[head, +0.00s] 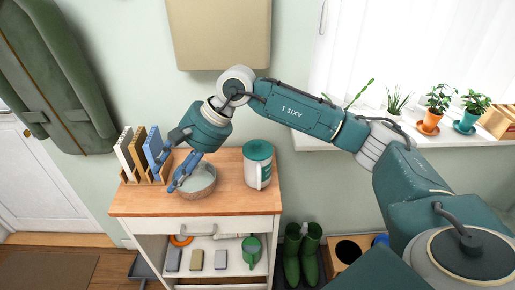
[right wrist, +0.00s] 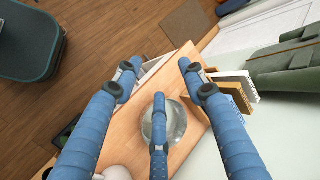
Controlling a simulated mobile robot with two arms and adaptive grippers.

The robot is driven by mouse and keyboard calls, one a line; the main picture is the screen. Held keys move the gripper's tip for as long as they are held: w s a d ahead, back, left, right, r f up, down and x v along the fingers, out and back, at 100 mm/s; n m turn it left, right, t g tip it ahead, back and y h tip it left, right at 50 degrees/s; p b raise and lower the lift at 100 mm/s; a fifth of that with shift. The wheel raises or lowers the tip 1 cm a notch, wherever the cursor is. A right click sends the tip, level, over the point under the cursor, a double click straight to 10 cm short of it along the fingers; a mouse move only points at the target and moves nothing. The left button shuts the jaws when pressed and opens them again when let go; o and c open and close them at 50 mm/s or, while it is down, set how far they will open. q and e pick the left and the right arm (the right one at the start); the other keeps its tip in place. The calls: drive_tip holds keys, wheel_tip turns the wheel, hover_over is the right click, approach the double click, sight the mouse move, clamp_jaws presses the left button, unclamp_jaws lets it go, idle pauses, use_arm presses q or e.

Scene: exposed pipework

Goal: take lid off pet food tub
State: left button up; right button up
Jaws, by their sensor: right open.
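The pet food tub (head: 256,176), white with a dark mark on its front and a handle at its right, stands upright on the wooden top of a cabinet. Its teal lid (head: 258,149) sits on top of it. My right gripper (head: 174,164) is left of the tub, apart from it, above a bowl (head: 199,187). Its blue fingers (right wrist: 158,84) are spread and hold nothing. The bowl also shows below them in the right wrist view (right wrist: 176,125), partly hidden by a finger. My left gripper is not in view.
Upright books in a wooden holder (head: 145,157) stand left of the bowl. The cabinet top (head: 233,203) is clear in front of the tub. Potted plants (head: 437,104) line the windowsill at right. Green boots (head: 300,255) stand on the floor beside the cabinet.

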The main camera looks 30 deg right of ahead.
drive_tip(key=w+d+r+n+h, duration=0.15)
drive_tip(key=d+h, duration=0.45)
drive_tip(key=d, duration=1.1)
drive_tip(key=h, duration=0.3)
approach(258, 142)
drive_tip(key=p+x, duration=0.1)
drive_tip(key=x, duration=0.2)
drive_tip(key=shift+d+p, duration=0.2)
drive_tip(key=shift+p, duration=0.1)
drive_tip(key=shift+f+p, duration=0.35)
drive_tip(key=shift+f, duration=0.1)
drive_tip(key=p+x, duration=0.2)
drive_tip(key=x, duration=0.2)
drive_tip(key=shift+w+f, duration=0.3)
drive_tip(key=shift+f, duration=0.05)
drive_tip(key=c, duration=1)
